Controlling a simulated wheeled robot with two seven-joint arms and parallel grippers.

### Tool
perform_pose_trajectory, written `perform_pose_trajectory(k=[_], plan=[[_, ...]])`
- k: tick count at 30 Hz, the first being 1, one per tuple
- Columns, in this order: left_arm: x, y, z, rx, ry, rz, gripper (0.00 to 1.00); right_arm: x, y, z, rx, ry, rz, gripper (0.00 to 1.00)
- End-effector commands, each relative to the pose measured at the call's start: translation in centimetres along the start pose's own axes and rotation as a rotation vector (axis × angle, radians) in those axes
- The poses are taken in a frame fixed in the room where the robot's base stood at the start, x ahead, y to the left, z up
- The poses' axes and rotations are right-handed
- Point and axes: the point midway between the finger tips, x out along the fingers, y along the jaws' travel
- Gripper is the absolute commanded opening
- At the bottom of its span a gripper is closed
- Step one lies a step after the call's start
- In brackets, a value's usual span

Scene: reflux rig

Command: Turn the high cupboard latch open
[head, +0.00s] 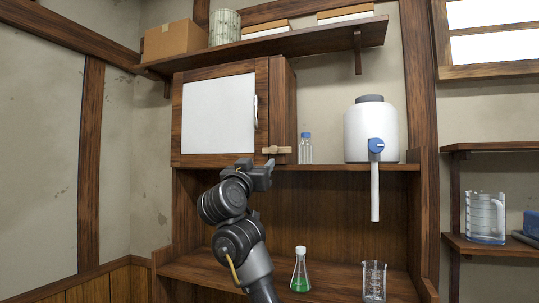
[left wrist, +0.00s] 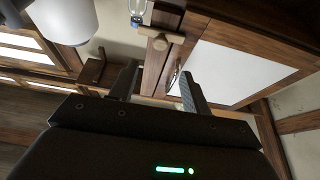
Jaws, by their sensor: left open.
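The high cupboard (head: 188,118) has a wooden-framed door with a white panel (head: 218,112), and the door is shut. Its latch (head: 277,150) is a pale wooden bar lying level at the door's lower right corner. The latch also shows in the left wrist view (left wrist: 160,36), beyond the fingertips. My left gripper (head: 262,167) is just below the latch, apart from it as far as I can tell. In the left wrist view its two fingers (left wrist: 156,84) are spread with nothing between them. My right gripper is not in view.
A clear blue-capped bottle (head: 305,148) and a white tank (head: 371,130) with a blue tap stand right of the cupboard. A green-filled flask (head: 300,270) and a beaker (head: 374,281) stand on the lower counter. A shelf (head: 330,38) with boxes runs above.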

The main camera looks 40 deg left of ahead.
Motion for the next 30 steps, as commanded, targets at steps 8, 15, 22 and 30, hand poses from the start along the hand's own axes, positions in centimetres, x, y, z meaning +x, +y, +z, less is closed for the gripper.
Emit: perform_pose_trajectory(k=[8, 15, 22, 30], plan=[[1.3, -0.1, -0.5, -0.002, 0.002, 0.000, 0.48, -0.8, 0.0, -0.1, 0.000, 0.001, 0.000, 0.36], [5.7, -0.1, -0.7, -0.003, -0.001, 0.001, 0.48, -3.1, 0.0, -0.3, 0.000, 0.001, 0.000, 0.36], [9.3, -0.1, -0.6, -0.003, 0.001, 0.000, 0.48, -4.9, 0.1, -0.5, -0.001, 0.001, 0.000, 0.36], [10.8, -0.1, -0.3, -0.001, 0.003, -0.001, 0.48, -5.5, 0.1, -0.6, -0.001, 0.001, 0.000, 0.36]])
